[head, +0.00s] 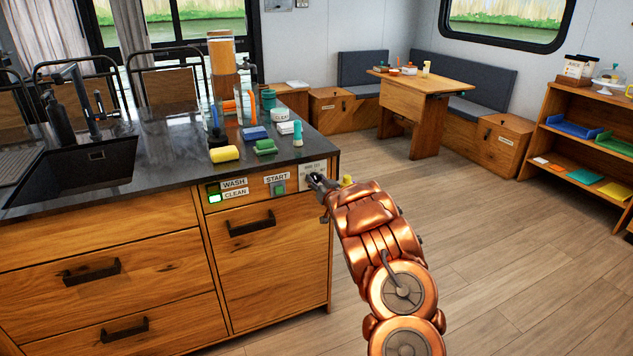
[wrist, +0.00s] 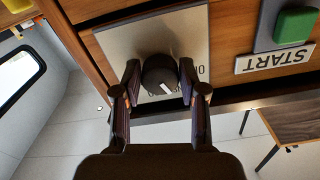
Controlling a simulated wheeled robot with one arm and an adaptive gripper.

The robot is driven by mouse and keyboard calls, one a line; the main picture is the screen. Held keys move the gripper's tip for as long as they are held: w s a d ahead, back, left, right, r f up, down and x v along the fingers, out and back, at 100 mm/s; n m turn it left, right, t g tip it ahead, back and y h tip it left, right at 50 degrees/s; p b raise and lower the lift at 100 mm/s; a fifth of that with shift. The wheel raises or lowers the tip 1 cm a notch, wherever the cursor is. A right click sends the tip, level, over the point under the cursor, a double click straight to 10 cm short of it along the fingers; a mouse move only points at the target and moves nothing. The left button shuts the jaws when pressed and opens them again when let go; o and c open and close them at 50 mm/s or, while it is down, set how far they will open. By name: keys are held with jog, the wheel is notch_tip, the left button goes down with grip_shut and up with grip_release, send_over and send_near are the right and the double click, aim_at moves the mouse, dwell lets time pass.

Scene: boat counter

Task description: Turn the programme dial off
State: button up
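The programme dial (wrist: 158,76) is a dark round knob with a white pointer mark, on a pale metal plate (wrist: 125,45) in the wrist view. The mark points to the lower right there. Lettering on the plate is partly covered by the dial and a finger. My gripper (wrist: 160,80) has one finger on each side of the dial, with narrow gaps seeming to show; firm contact cannot be seen. In the head view my gripper (head: 318,182) is at the plate (head: 311,168) on the counter front, and the dial is hidden behind it.
A green START button (head: 279,189) sits left of the plate, beside the WASH and CLEAN indicators (head: 214,197). A drawer handle (head: 251,224) juts out below. Bottles, a yellow roll (head: 224,154) and brushes stand on the counter above. The floor at right is clear.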

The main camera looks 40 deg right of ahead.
jog(key=c, duration=0.6)
jog(key=shift+c, duration=0.2)
jog(key=shift+f+n+b, duration=0.15)
jog(key=shift+n+b, duration=0.25)
jog(key=shift+b, duration=0.2)
jog(key=n+b, duration=0.2)
jog(key=b, duration=0.1)
jog(key=shift+f+n+b, duration=0.2)
jog(key=shift+n+b, duration=0.2)
jog(key=n+b, duration=0.4)
jog(key=shift+r, duration=0.1)
jog(key=shift+r+n+b, duration=0.1)
jog(key=shift+n+b, duration=0.6)
jog(key=shift+b, duration=0.05)
jog(key=o, duration=1.1)
jog(key=shift+r, duration=0.1)
